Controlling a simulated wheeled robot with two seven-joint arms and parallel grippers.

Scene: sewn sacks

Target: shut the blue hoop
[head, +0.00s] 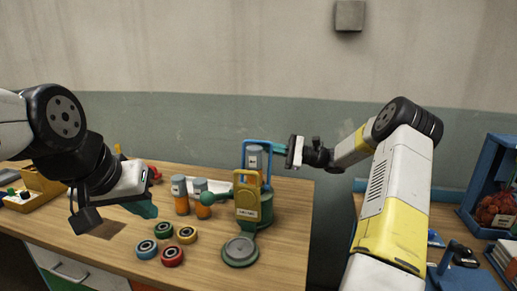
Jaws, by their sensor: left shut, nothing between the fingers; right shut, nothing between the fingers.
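The blue hoop (244,153) stands upright at the top of a device on the table, framing a grey labelled cylinder (254,160). A yellow frame (240,189) with a white label stands in front of it, partly covering the hoop's lower part. My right gripper (279,149) is shut and empty, its teal fingertips at or just beside the hoop's upper right side; I cannot tell whether they touch. My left gripper (146,209) is shut and empty, pointing down over the left part of the table, away from the hoop.
A green ball knob (207,198) sticks out left of the device, and a grey disc (240,250) lies in front. Orange bottles (181,203) stand to the left. Several coloured rings (172,256) lie near the front. A blue rack (490,190) stands on the right-hand table.

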